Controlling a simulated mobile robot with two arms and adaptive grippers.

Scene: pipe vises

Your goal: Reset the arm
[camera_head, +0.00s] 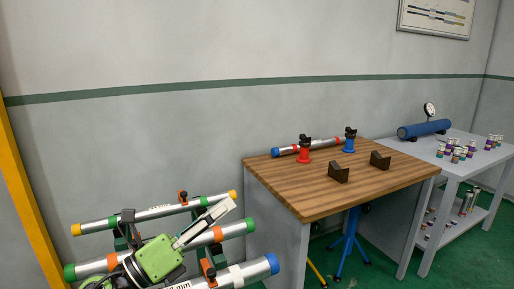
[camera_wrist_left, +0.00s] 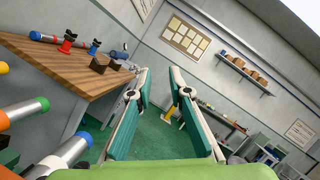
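My left gripper (camera_head: 218,214) has a green body and pale fingers pointing up and right, in front of the pipe rack in the head view. In the left wrist view its two green-padded fingers (camera_wrist_left: 160,85) stand apart with nothing between them. The gripper is open and empty. Silver pipes with coloured end caps lie on the rack: one with yellow ends (camera_head: 150,214), one with green ends (camera_head: 236,229), one with a blue end (camera_head: 258,268). My arm hides parts of the lower two. My right gripper is not in view.
A wooden-topped workbench (camera_head: 330,187) carries a red vise (camera_head: 304,152), a blue vise (camera_head: 349,142), a capped pipe (camera_head: 322,143) and two dark blocks (camera_head: 339,173). A grey table (camera_head: 462,170) holds a blue cylinder (camera_head: 424,130) and small cans. A yellow post (camera_head: 25,200) stands left.

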